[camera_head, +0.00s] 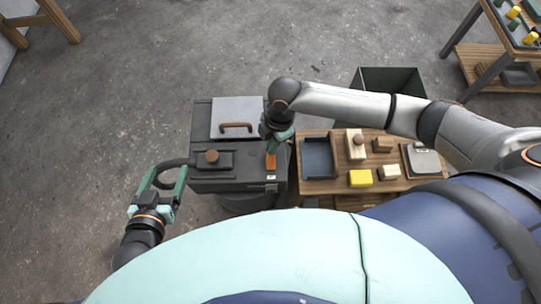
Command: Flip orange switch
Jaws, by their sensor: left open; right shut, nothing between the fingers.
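The orange switch (270,162) sits on the right part of the dark box (230,183), near its front right corner. My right gripper (271,150) is directly above the switch, shut, with its fingertips at or very near the switch's top; I cannot tell whether they touch. The gripper hides part of the box behind the switch. My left gripper (166,178) is open at the left side of the box, with a dark curved handle or bar close to its fingers; I cannot tell whether they touch it.
The box carries a grey lid with a brown handle (236,126) and a brown knob (211,156). A wooden table (312,188) to the right holds a dark tray (318,158), a yellow block (360,178) and wooden blocks. A dark bin (392,80) stands behind.

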